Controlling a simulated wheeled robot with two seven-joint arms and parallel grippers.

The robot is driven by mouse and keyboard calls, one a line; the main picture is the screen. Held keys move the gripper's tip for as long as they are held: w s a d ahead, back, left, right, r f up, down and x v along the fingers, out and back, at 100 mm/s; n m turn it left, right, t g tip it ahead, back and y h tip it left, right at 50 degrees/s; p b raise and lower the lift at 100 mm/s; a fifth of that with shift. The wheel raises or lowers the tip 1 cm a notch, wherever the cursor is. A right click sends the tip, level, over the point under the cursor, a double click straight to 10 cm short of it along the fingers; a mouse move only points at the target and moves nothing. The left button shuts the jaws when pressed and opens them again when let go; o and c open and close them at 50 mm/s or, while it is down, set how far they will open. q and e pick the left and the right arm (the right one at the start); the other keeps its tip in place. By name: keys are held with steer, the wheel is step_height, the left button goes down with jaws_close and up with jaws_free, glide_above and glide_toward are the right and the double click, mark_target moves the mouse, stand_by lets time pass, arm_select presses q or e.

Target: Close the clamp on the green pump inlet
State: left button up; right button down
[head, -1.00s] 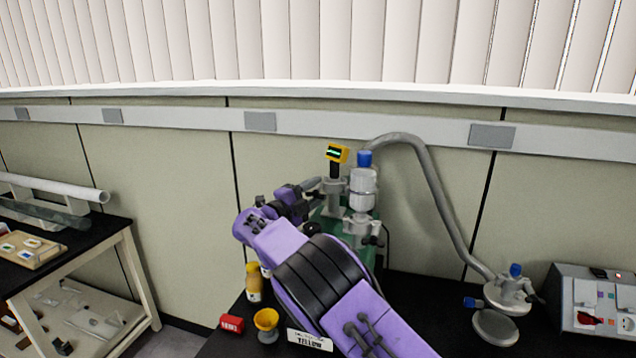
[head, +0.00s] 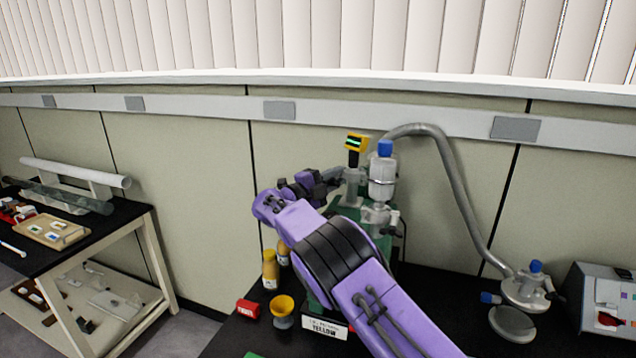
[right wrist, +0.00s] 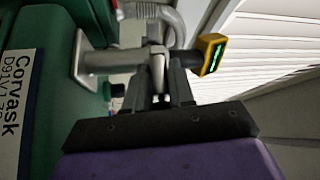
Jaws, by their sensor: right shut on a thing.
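The green pump (head: 346,212) stands on the black bench in the head view, mostly behind my right arm. In the right wrist view its green body (right wrist: 88,75) fills the left side, with a white Corvask label. A grey inlet pipe (right wrist: 112,60) runs from it to the yellow gauge (right wrist: 212,54). A light grey clamp (right wrist: 157,62) sits around that pipe. My right gripper (head: 333,178) is at the inlet from the left side. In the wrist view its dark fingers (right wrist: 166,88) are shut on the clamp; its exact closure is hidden. My left gripper is not in view.
A clear trap with a blue cap (head: 385,168) stands right of the inlet, joined to a grey hose (head: 455,190). A side table (head: 140,225) is at left.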

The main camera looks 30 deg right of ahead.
steer(key=c, duration=1.1)
jaws_free()
steer(key=shift+s, duration=0.1)
steer(key=shift+a+f, duration=0.15)
steer(key=shift+a, duration=0.1)
steer(key=a+b, duration=0.1)
steer(key=a, duration=0.2)
steer(key=a+f+b, duration=0.1)
steer(key=a+b, duration=0.1)
steer(key=a, duration=0.1)
steer(key=a+b, duration=0.1)
steer(key=a, duration=0.2)
steer(key=shift+s+a+f, duration=0.15)
steer(key=shift+a, duration=0.25)
